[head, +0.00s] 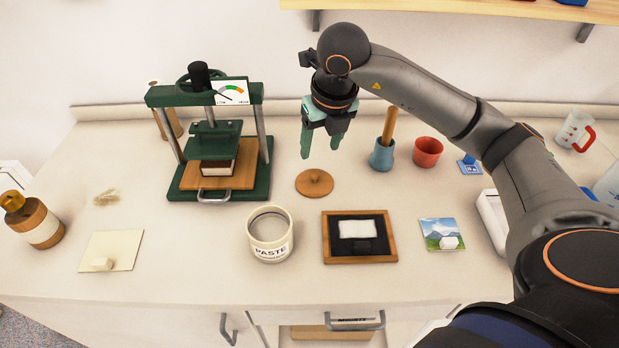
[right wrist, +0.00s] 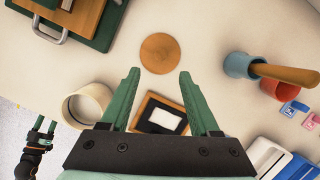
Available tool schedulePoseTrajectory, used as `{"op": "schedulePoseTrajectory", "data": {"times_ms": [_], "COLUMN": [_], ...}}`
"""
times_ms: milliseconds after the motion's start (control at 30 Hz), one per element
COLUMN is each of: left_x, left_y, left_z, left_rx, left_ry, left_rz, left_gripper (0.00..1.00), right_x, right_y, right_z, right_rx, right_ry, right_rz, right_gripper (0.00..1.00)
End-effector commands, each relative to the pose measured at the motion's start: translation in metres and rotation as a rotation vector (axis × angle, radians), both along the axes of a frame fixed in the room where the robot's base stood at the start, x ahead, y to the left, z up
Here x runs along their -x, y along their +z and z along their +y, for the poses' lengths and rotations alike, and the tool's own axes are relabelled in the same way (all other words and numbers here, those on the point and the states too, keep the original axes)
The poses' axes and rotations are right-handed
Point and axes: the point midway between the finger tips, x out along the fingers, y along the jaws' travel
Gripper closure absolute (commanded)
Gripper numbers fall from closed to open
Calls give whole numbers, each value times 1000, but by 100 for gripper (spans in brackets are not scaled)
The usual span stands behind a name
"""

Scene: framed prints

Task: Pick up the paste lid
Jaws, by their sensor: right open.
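The paste lid is a round wooden disc (head: 314,182) with a small knob, lying flat on the counter behind the paste jar. It also shows in the right wrist view (right wrist: 160,53). The cream jar labelled PASTE (head: 270,235) stands open in front of it. My right gripper (head: 320,152) is open and empty, pointing down above the counter. In the right wrist view its fingertips (right wrist: 159,73) are apart, with the lid just beyond the gap between them. My left gripper (right wrist: 40,124) shows small at the lower left of the right wrist view, its fingers apart; the head view lacks it.
A green press (head: 262,180) stands left of the lid. A blue pot (head: 382,155) with a wooden handle and a red cup (head: 427,152) stand to the right. A wooden frame (head: 328,240) with black backing lies in front. Bare counter surrounds the lid.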

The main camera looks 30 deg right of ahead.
Motion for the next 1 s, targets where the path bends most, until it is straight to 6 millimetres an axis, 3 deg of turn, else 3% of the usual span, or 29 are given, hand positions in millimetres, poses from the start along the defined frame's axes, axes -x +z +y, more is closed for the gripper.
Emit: {"op": "schedulePoseTrajectory", "data": {"times_ms": [133, 367, 700, 1000], "left_x": [1, 1, -1, 0], "left_y": [0, 0, 5, 4], "left_z": [-1, -1, 2, 2], "left_rx": [1, 2, 0, -2], "left_ry": [-2, -1, 4, 6], "left_rz": [2, 2, -9, -5], "left_gripper": [39, 39, 39, 39], "right_x": [-6, -12, -23, -25], "right_y": [-27, -45, -88, -93], "right_z": [-1, -2, -5, -6], "right_rx": [-3, -3, -4, -4], "right_ry": [1, 3, 4, 4], "right_rz": [6, 2, 2, 0], "right_gripper": [38, 38, 38, 39]}}
